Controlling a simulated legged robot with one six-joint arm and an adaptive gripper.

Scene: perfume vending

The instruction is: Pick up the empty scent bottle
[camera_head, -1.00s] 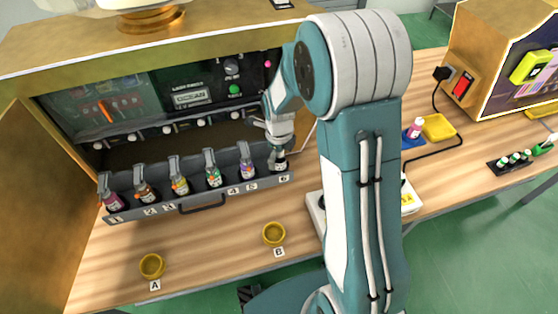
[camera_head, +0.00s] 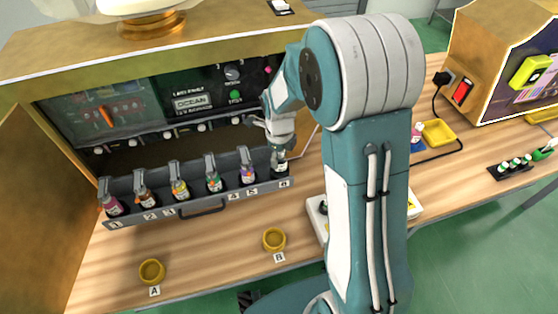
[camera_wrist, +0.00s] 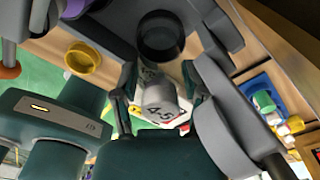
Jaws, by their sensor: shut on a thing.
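My gripper (camera_head: 279,150) is at the right end of the grey rack (camera_head: 203,201), at the place marked 6. It is shut on the scent bottle (camera_head: 281,166), which has a pale label and a dark lower part. The bottle stands upright at the rack; whether its base is clear of the slot cannot be told. In the wrist view, my dark fingers sit on both sides of a pale grey shape (camera_wrist: 160,97), and much of it is hidden. Several other bottles with grey levers and coloured contents stand at the places to the left, including a purple one (camera_head: 247,173).
Yellow ring cups stand at A (camera_head: 151,271) and B (camera_head: 274,239) on the wooden table. The machine's cabinet overhangs the rack.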

